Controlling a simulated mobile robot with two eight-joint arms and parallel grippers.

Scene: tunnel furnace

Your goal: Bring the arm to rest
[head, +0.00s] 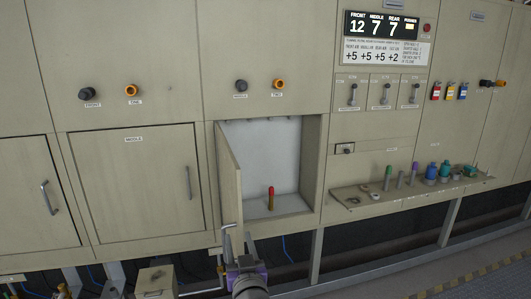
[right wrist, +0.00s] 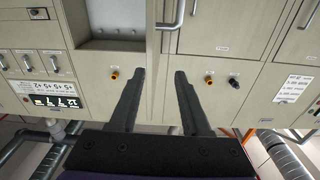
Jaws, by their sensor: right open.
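My right gripper (head: 236,250) is at the bottom middle of the head view, by the lower end of an open compartment door (head: 229,185). In the right wrist view, its two dark fingers (right wrist: 158,75) are spread with nothing between them. The door shows nearly edge-on beyond the fingers, with a metal handle (right wrist: 172,14) on its right face. The fingers appear apart from this handle. My left gripper is out of view.
The open compartment (head: 257,150) holds a red upright rod (head: 271,198). The neighbouring middle door (head: 135,185) is shut. A shelf (head: 410,193) at the right carries several small coloured parts.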

